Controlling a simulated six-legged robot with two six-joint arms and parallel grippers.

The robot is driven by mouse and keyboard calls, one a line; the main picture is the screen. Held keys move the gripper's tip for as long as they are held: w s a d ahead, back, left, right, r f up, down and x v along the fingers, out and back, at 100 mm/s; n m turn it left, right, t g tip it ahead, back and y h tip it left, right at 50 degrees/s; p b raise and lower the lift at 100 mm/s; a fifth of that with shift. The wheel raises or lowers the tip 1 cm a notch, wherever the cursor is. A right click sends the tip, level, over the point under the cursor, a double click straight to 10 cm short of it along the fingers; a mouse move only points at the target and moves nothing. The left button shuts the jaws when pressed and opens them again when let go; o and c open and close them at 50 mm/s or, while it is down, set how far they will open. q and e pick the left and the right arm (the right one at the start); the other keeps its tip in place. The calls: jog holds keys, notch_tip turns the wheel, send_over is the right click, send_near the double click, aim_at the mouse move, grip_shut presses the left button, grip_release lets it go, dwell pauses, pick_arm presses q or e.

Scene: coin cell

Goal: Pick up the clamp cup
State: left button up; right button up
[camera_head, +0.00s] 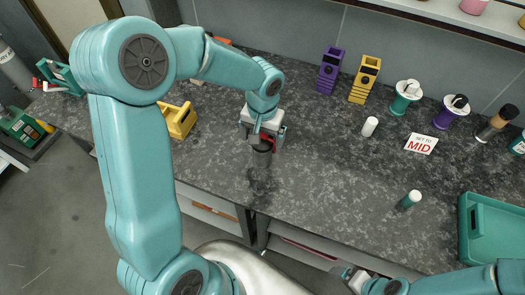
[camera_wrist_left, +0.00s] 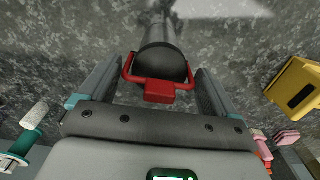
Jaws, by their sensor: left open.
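The clamp cup (camera_wrist_left: 160,62) is a dark, rounded cylinder with a red wire bail and red latch block. In the left wrist view it lies between the two fingers of my left gripper, with gaps on both sides. In the head view the cup (camera_head: 263,146) stands on the dark counter, partly hidden under my left gripper (camera_head: 265,136), which is open around it. My right gripper (camera_head: 347,276) is low at the bottom, far from the cup; its fingers are too small to read.
A yellow holder (camera_head: 178,120) stands left of the cup. Purple (camera_head: 329,71) and yellow (camera_head: 364,80) blocks stand at the back. A white vial (camera_head: 369,127), a green-and-white vial (camera_head: 409,200), a "MID" card (camera_head: 421,144) and a teal tray (camera_head: 492,232) are to the right.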

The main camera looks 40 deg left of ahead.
pick_arm(q)
jog(key=shift+f, duration=0.65)
jog(key=shift+s, duration=0.1)
jog(key=c, duration=1)
jog(key=shift+c, duration=1.2)
jog(key=shift+r, duration=0.15)
